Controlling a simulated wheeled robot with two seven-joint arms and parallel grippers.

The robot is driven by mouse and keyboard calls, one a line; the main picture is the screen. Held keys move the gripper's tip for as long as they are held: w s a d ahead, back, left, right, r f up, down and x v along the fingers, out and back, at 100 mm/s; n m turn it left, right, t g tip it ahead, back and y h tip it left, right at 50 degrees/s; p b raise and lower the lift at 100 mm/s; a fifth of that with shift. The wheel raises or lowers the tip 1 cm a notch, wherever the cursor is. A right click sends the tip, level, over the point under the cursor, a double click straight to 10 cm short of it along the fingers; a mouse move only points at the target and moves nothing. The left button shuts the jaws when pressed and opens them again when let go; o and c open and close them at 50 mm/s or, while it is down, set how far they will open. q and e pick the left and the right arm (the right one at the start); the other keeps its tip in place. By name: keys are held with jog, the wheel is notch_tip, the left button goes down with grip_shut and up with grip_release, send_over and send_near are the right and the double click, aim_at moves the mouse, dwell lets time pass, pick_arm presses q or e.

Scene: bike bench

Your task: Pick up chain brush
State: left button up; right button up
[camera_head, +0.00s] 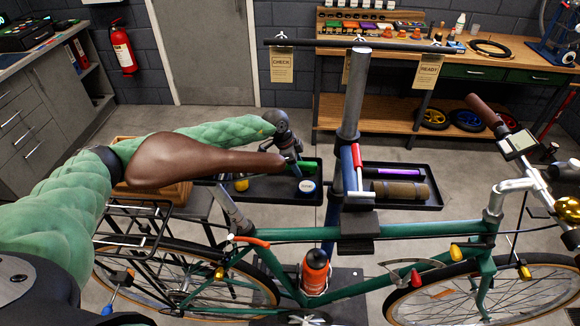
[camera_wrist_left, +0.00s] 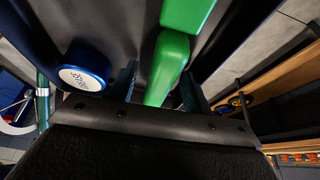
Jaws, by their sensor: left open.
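My left gripper (camera_head: 296,166) reaches down over the left dark tray (camera_head: 258,193) behind the bike saddle. In the left wrist view the open left gripper (camera_wrist_left: 160,88) has a green-handled thing (camera_wrist_left: 168,68) between its fingers; it appears to be the chain brush, but no bristles show. Its green end (camera_head: 308,167) shows beside the gripper in the head view. I cannot tell whether a finger touches it. A blue tin with a white lid (camera_head: 307,186) stands close by, left of the fingers in the left wrist view (camera_wrist_left: 82,78). My right gripper is out of view.
The green bike frame (camera_head: 400,230) and brown saddle (camera_head: 185,160) stand in front of the trays. The stand post (camera_head: 351,95) rises just right of the left tray. The right tray (camera_head: 430,200) holds a purple item and a brown roll. A yellow item (camera_head: 241,184) lies in the left tray.

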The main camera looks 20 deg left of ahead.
pick_arm(q)
jog(key=shift+f, duration=0.25)
dwell(0.4)
grip_shut()
